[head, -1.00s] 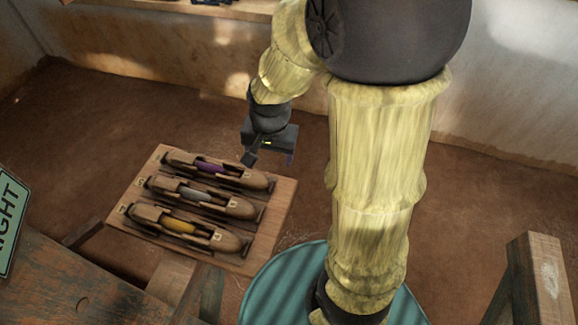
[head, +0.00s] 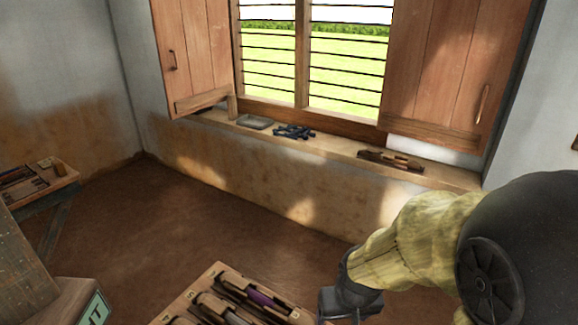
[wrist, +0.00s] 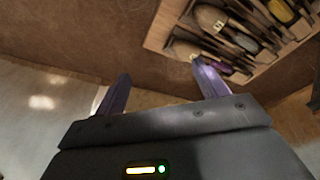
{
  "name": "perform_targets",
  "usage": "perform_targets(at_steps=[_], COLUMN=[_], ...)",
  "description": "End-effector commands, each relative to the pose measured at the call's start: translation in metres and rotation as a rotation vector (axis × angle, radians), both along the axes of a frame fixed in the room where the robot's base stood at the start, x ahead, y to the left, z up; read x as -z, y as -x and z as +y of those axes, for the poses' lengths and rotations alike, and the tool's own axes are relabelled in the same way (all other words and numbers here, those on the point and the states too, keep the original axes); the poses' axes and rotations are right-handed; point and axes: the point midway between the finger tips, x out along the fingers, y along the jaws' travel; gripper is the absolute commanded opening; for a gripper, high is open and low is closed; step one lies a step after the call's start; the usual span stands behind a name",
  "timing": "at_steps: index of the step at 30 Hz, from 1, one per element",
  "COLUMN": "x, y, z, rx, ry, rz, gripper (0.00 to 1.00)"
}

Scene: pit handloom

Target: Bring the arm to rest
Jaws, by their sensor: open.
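My arm (head: 420,240) reaches in from the right of the head view, bent, with its yellowish sleeve and black joints. My gripper (wrist: 160,70) is open and empty in the wrist view, its two purplish fingers apart with bare floor between them. In the head view my gripper (head: 340,312) is at the bottom edge, just right of the shuttle board, its fingertips partly cut off. In the wrist view the shuttle board is beyond the right finger; I cannot tell the exact gap.
The wooden shuttle board (head: 219,268) holds several shuttles, also in the wrist view (wrist: 158,32). A window sill (head: 340,148) bears a grey dish (head: 255,122), dark blue items (head: 293,132) and a wooden shuttle (head: 390,160). A tray table (head: 65,180) stands left. The middle floor is clear.

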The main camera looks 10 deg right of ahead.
Motion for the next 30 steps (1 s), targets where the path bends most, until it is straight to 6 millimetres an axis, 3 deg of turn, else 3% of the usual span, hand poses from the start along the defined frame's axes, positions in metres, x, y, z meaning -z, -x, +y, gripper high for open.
perform_targets(at_steps=[1,3,12,23,24,28,30], x=[-0.025,-0.043,-0.105,-0.108,-0.108,-0.108,-0.108], y=[0.0,0.0,0.0,0.0,0.0,0.0,0.0], z=[0.0,0.0,0.0,0.0,0.0,0.0,0.0], rx=[0.0,0.0,0.0,0.001,0.001,0.001,0.001], ry=[0.0,0.0,0.0,0.0,0.0,0.0,0.0], rz=[0.0,0.0,0.0,0.0,0.0,0.0,0.0], gripper=[0.72,0.72,0.72,0.72,0.74,1.0,1.0])
